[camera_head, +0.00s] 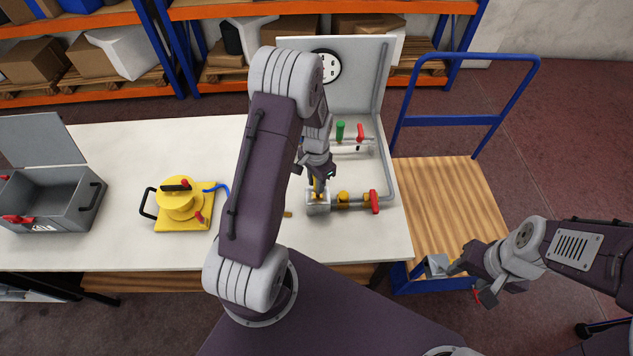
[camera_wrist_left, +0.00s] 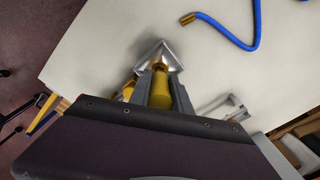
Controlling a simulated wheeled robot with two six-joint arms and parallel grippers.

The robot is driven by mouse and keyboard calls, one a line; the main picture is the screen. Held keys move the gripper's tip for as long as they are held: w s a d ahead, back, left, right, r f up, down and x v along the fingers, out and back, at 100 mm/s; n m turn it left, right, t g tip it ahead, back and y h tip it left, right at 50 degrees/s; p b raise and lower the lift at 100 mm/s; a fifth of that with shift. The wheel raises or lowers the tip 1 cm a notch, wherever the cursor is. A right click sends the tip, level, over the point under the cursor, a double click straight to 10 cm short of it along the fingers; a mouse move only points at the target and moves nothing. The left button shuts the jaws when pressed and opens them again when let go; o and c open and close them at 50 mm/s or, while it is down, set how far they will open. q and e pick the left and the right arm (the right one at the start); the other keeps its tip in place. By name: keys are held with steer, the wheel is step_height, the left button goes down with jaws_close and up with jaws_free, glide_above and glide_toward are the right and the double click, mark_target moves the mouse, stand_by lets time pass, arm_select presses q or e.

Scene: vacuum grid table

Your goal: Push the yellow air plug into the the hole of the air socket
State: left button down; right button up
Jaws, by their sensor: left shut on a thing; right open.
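My left gripper (camera_head: 318,186) is shut on the yellow air plug (camera_wrist_left: 160,92), with its fingers pointing down. The plug stands at the silver metal air socket (camera_head: 318,206) on the near side of the panel unit. In the left wrist view, the plug is between the fingers of the left gripper (camera_wrist_left: 161,88), and its brass tip meets the socket block (camera_wrist_left: 161,50). The hole is hidden by the plug, so I cannot tell how deep the tip is. My right gripper (camera_head: 455,270) is open and empty, away at the right over the blue cart.
A yellow device (camera_head: 180,205) with a blue hose stands on the white table (camera_head: 120,145); the hose's brass end (camera_wrist_left: 188,19) lies free. A grey open box (camera_head: 55,197) is at the left. A red-handled valve (camera_head: 374,202) is right of the socket. The cart (camera_head: 450,200) stands at the right.

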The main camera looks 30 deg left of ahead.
arm_select(q)
steer(key=shift+f+b, duration=1)
steer(key=shift+f, duration=0.5)
steer(key=c, duration=1.1)
jaws_free()
step_height(320, 180, up, 9)
steer(key=shift+r+b, duration=0.1)
steer(key=shift+b, duration=0.6)
